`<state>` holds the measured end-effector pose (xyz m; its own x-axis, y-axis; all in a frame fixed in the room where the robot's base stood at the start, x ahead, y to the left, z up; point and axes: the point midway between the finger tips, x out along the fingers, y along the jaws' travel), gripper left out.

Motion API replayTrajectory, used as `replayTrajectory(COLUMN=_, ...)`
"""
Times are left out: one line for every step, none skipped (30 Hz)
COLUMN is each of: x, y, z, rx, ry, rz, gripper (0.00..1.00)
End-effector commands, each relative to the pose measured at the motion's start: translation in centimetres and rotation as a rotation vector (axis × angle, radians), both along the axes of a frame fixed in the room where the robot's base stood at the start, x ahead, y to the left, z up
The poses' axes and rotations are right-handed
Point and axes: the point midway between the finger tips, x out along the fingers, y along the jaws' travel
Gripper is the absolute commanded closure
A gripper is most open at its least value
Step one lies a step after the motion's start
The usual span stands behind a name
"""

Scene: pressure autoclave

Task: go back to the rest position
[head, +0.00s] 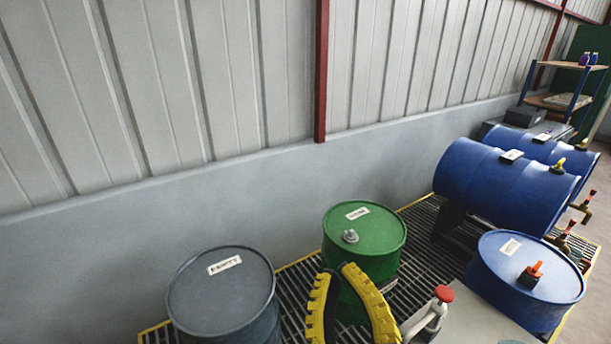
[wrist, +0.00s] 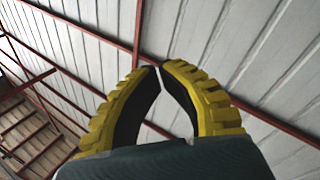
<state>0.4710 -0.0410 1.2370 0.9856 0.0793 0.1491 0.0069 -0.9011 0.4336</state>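My gripper (head: 336,272) stands at the bottom centre of the head view, its two yellow ribbed fingers pointing up in front of the green drum. In the wrist view my gripper (wrist: 160,68) has its curved fingertips almost together, with only a thin gap and nothing held between them. The lower part of the gripper is cut off by the head view's bottom edge.
A grey drum labelled EMPTY (head: 222,290), the green drum (head: 375,235) and an upright blue drum (head: 525,275) stand on a grating (head: 425,262). Blue drums (head: 500,185) lie on their sides at right. A red-topped item (head: 444,294) is right of my gripper.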

Motion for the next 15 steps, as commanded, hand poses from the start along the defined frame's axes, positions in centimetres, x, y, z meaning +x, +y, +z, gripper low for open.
replayTrajectory(x=-2.0, y=-1.1, z=2.5, rx=0.107, ry=-0.088, rz=-0.026, gripper=1.0)
replayTrajectory(x=-3.0, y=-1.7, z=3.8, rx=0.183, ry=-0.138, rz=-0.033, gripper=1.0)
replayTrajectory(x=-3.6, y=-2.3, z=4.8, rx=0.283, ry=-0.181, rz=-0.03, gripper=1.0)
replayTrajectory(x=-3.7, y=-2.5, z=5.2, rx=0.358, ry=-0.2, rz=-0.017, gripper=1.0)
replayTrajectory(x=-3.8, y=-2.4, z=5.5, rx=0.435, ry=-0.209, rz=0.008, gripper=1.0)
replayTrajectory(x=-3.8, y=-2.4, z=8.4, rx=0.453, ry=-0.207, rz=0.014, gripper=1.0)
replayTrajectory(x=-3.8, y=-2.4, z=9.8, rx=0.449, ry=-0.204, rz=0.013, gripper=1.0)
replayTrajectory(x=-3.7, y=-2.4, z=10.9, rx=0.448, ry=-0.204, rz=0.013, gripper=1.0)
replayTrajectory(x=-3.7, y=-2.4, z=12.4, rx=0.448, ry=-0.203, rz=0.012, gripper=1.0)
replayTrajectory(x=-3.7, y=-2.4, z=13.5, rx=0.448, ry=-0.201, rz=0.013, gripper=1.0)
replayTrajectory(x=-3.7, y=-2.4, z=14.6, rx=0.448, ry=-0.2, rz=0.012, gripper=1.0)
replayTrajectory(x=-3.7, y=-2.4, z=16.2, rx=0.448, ry=-0.2, rz=0.012, gripper=1.0)
replayTrajectory(x=-3.7, y=-2.4, z=17.4, rx=0.448, ry=-0.199, rz=0.013, gripper=1.0)
replayTrajectory(x=-3.7, y=-2.4, z=18.7, rx=0.449, ry=-0.199, rz=0.013, gripper=1.0)
replayTrajectory(x=-3.6, y=-2.4, z=20.4, rx=0.449, ry=-0.199, rz=0.013, gripper=1.0)
